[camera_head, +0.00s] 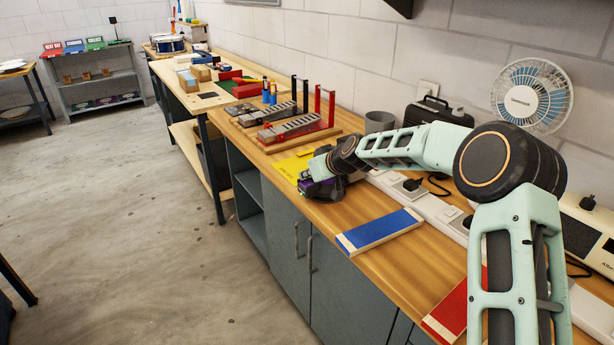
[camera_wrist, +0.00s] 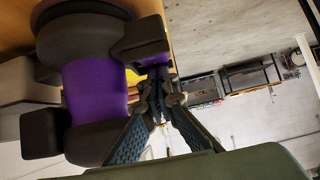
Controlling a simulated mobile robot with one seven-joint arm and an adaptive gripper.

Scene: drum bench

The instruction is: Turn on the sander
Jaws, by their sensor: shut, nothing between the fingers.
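The sander, a dark grey and purple power tool, stands on the wooden bench, partly hidden behind my arm in the head view (camera_head: 322,189). In the wrist view its purple body (camera_wrist: 95,92) with dark ends fills the left side. My gripper shows at the sander in the head view (camera_head: 309,178). In the wrist view its two dark textured fingers meet at the tips (camera_wrist: 160,90), shut with nothing between them, right beside a dark part at the sander's right end. I cannot tell whether the tips touch it. No switch can be made out.
A yellow sheet (camera_head: 291,167) lies by the sander. A blue block (camera_head: 380,231) and a red block (camera_head: 451,310) lie nearer on the bench. A white power strip (camera_head: 427,205) with a black plug runs along the back. Racks with red posts (camera_head: 302,127) stand beyond. A fan (camera_head: 532,96) is at the right.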

